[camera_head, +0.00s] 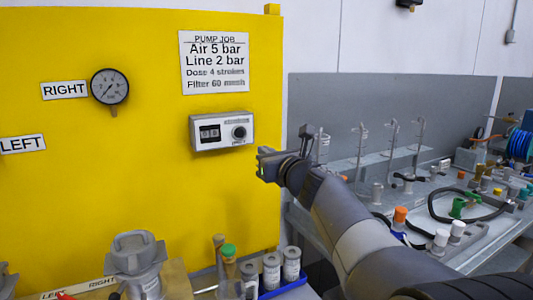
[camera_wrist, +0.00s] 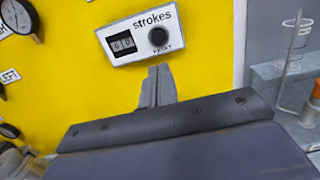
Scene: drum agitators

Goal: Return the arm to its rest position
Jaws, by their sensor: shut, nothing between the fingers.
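My gripper (camera_head: 264,165) is shut and empty in the head view, at the end of my raised arm, which comes in from the lower right. It is in front of the yellow panel (camera_head: 150,190), just below and right of the white counter box (camera_head: 222,131). In the wrist view my gripper's fingers (camera_wrist: 158,84) show together at the middle, below the counter box (camera_wrist: 147,36) with its dark display and round black knob. I cannot tell the exact gap between fingers and panel.
A pressure gauge (camera_head: 110,87) and a job sign (camera_head: 214,62) are on the panel. Below stand a grey pump-like fitting (camera_head: 134,252) and several canisters in a blue tray (camera_head: 285,288). At right, a grey bench (camera_head: 345,208) holds stands, a black hose (camera_head: 468,218) and coloured-capped parts.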

